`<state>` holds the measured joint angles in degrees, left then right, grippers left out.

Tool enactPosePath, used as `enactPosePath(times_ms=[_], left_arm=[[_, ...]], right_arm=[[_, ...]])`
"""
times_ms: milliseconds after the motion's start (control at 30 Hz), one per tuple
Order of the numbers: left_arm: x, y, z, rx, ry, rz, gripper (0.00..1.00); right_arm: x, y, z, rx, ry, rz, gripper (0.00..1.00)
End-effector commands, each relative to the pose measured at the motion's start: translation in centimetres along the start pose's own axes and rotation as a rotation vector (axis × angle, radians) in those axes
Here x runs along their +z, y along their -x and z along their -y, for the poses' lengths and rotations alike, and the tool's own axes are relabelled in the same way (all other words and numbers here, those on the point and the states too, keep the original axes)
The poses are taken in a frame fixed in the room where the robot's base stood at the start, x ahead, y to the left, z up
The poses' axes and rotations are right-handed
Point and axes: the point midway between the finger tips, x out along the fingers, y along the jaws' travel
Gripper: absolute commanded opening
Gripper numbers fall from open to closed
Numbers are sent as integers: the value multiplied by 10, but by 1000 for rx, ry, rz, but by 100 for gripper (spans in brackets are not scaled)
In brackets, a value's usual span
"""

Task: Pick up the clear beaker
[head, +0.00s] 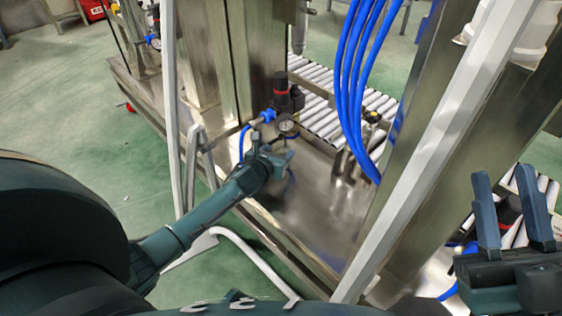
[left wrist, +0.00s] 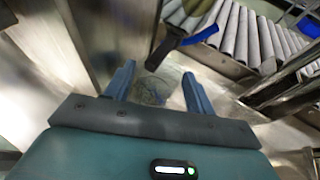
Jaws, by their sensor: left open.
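The clear beaker (left wrist: 152,88) shows faintly in the left wrist view as a transparent round shape on the metal surface, between and just beyond my left fingertips. Its outline is blurred, and I cannot tell whether the fingers touch it. My left gripper (left wrist: 158,78) is open, with one finger on each side of the beaker. In the head view my left gripper (head: 274,150) is low over the metal deck, and I cannot make out the beaker there. My right gripper (head: 503,176) is open and empty at the right edge, fingers pointing up.
A pressure gauge (head: 288,126) with a black-and-red regulator stands close behind my left gripper. Blue hoses (head: 358,90) hang to its right. A roller conveyor (head: 325,112) lies behind. A slanted metal frame bar (head: 440,150) stands between my two grippers. The metal deck (head: 318,215) is bare in front.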

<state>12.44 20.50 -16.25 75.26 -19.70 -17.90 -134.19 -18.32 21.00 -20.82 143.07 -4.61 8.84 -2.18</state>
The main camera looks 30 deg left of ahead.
Motion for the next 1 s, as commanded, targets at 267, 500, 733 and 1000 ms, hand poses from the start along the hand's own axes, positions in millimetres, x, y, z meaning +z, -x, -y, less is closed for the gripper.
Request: enactPosePath(times_ms=[267,500,733,1000], left_arm=[[1,-2,0,-1,0,0,53],[1,-2,0,-1,0,0,33],[1,-2,0,0,0,0,22],[6,0,0,-1,-1,0,22]], right_arm=[[-3,-1,-1,-2,9,-14,29],[-2,-1,-1,-2,9,-14,29],[-3,-1,-1,-2,8,-14,29],[-5,-5,-2,-1,-3,3,29]])
